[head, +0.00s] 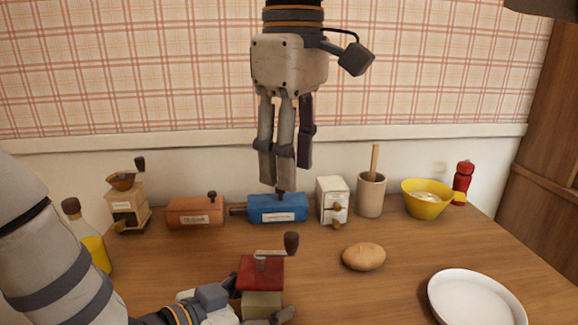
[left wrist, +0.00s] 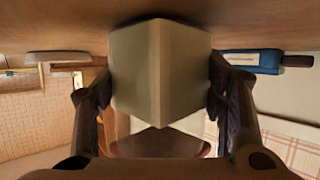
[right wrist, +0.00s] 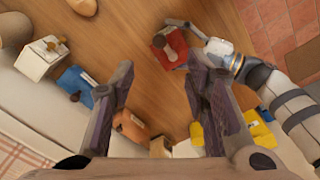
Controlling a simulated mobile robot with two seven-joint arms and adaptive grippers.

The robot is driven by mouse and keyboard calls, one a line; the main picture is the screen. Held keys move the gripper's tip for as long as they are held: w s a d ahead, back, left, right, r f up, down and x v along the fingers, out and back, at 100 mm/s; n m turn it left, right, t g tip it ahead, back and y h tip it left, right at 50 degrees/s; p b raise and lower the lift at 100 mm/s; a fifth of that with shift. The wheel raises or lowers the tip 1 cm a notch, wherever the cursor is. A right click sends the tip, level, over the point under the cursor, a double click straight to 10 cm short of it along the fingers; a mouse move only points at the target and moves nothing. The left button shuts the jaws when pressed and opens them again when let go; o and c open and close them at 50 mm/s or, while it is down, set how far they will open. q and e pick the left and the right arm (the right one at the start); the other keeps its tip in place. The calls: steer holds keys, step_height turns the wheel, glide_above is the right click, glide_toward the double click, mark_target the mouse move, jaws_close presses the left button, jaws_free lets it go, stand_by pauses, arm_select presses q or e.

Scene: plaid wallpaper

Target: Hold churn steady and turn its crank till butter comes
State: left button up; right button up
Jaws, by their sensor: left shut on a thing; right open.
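The churn has a red lid (head: 262,272) over a cream body (head: 262,305) and stands at the front of the table. Its metal crank arm lies across the top, with a dark knob (head: 291,242) at the right end. My left gripper (head: 264,316) is shut on the cream body; the left wrist view shows the body (left wrist: 160,70) between its fingers. My right gripper (head: 285,172) hangs open and empty, fingers down, above and behind the churn. The right wrist view shows the red lid (right wrist: 172,50) beyond its fingertips. The inside of the churn is hidden.
Along the back stand a coffee grinder (head: 125,208), an orange-brown box (head: 195,213), a blue box (head: 278,208), a white box (head: 332,198), a crock (head: 371,196) and a yellow bowl (head: 426,199). Bread (head: 363,257) and a white plate (head: 478,302) lie right of the churn.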

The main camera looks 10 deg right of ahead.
mark_target(291, 234)
step_height(291, 234, down, 11)
steer(key=n, duration=0.8)
steer(key=shift+w, duration=0.1)
jaws_close()
